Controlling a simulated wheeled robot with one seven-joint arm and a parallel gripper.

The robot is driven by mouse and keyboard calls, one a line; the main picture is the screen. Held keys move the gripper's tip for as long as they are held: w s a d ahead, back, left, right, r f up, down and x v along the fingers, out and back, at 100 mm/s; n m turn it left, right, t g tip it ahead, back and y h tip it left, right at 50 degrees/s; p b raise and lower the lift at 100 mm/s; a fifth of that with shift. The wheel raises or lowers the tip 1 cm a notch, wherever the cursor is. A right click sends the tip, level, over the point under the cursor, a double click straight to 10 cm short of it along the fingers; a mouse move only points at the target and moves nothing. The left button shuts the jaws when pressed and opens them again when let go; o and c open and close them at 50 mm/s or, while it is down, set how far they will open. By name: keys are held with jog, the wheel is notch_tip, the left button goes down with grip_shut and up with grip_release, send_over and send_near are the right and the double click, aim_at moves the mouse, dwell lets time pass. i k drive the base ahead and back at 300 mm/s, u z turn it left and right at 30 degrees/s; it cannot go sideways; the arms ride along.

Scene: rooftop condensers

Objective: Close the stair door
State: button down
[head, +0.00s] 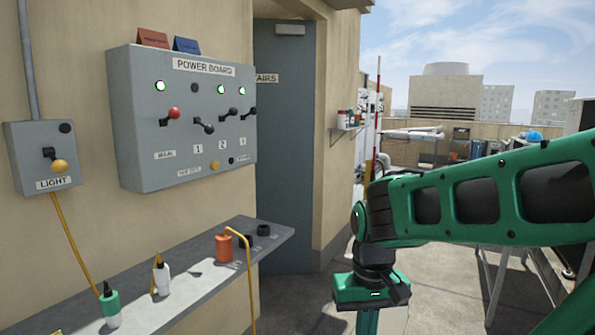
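The stair door (287,150) is a tall blue-grey panel in the wall's doorway, behind the power board. Its sign is partly covered by the board, leaving only "AIRS" readable. A pale closer box (290,29) sits near its top. No handle shows, and I cannot tell whether the door is ajar or shut. My gripper (368,322) hangs pointing down from my green arm, in front and to the right of the door, apart from it. Its fingers run off the bottom edge, so their opening is hidden.
The power board (185,120) and light box (42,157) stick out from the left wall. Below them a grey shelf (190,290) holds bottles and an orange container (224,247). Paved floor (300,300) is clear before the door. A table (490,275) stands at right.

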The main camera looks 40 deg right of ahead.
aim_at(284, 50)
jog(key=z, duration=1.05)
jog(key=i, duration=1.3)
jog(key=z, duration=0.4)
jog(key=i, duration=2.45)
jog(key=u, duration=1.05)
jog(key=i, duration=1.6)
jog(key=u, duration=0.85)
